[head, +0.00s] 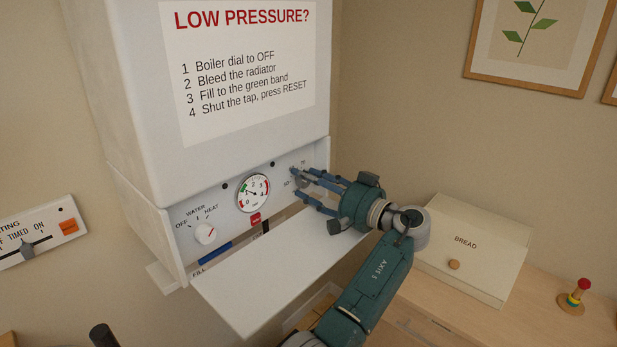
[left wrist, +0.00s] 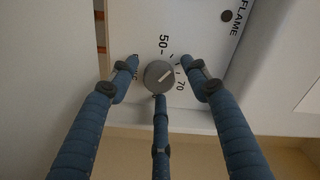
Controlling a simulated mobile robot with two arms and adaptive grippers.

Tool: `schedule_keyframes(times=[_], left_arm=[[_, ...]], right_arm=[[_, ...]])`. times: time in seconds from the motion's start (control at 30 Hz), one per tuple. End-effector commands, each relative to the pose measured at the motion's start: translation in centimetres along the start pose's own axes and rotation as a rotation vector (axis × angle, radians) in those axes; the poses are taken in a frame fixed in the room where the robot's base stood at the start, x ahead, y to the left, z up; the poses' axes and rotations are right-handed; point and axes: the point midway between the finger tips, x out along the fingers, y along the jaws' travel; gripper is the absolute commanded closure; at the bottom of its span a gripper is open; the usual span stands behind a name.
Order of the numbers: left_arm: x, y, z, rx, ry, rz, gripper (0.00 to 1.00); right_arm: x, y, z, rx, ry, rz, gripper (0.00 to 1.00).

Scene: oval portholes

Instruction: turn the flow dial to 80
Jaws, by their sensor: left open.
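The flow dial (left wrist: 159,77) is a round grey knob with a pale pointer bar, on the white boiler panel. In the left wrist view its bar slants to the upper right, between the printed 50 and 70; other numbers are partly hidden. In the head view the dial (head: 301,181) is partly covered by the fingers at the panel's right end. My left gripper (head: 307,187) is open, its blue fingers spread around the dial; in the left wrist view the fingers (left wrist: 160,85) stand around it, and I cannot tell whether any touches. My right gripper is not in view.
The panel also carries a pressure gauge (head: 253,192), a red button (head: 255,219) and a white OFF/WATER/HEAT dial (head: 205,233). A white flap (head: 270,268) juts out below. A bread box (head: 474,248) and a toy of stacked rings (head: 576,297) stand on the counter at right.

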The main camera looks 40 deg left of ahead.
Motion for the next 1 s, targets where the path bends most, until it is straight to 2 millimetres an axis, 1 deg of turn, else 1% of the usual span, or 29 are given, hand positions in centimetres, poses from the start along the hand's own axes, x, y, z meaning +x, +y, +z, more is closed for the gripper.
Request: schedule_keyframes(times=[0.23, 0.27, 0.3, 0.37, 0.4, 0.47, 0.5, 0.77, 1.0], left_arm=[[0.13, 0.07, 0.05, 0.001, 0.000, 0.000, 0.53], [0.13, 0.07, 0.05, 0.001, 0.000, 0.000, 0.54], [0.12, 0.07, 0.05, 0.001, 0.000, 0.000, 0.62], [0.12, 0.06, 0.05, 0.001, 0.000, 0.000, 0.74], [0.12, 0.06, 0.05, 0.001, 0.000, 0.000, 0.82], [0.11, 0.06, 0.04, 0.001, 0.000, 0.000, 0.94], [0.11, 0.06, 0.03, 0.001, 0.000, 0.000, 0.97], [0.08, 0.03, -0.05, 0.007, 0.002, 0.001, 0.98], [0.07, 0.00, -0.13, 0.084, 0.004, 0.000, 0.98]], right_arm=[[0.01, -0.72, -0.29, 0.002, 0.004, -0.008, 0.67], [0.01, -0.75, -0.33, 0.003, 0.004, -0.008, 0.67], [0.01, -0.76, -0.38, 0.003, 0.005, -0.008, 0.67], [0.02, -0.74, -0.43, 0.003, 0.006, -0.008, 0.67], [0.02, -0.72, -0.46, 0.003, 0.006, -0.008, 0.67], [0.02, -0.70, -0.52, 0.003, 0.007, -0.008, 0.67], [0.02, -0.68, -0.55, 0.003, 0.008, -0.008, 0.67], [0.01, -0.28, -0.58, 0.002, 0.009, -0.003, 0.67], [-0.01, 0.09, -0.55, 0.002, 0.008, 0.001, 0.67]])
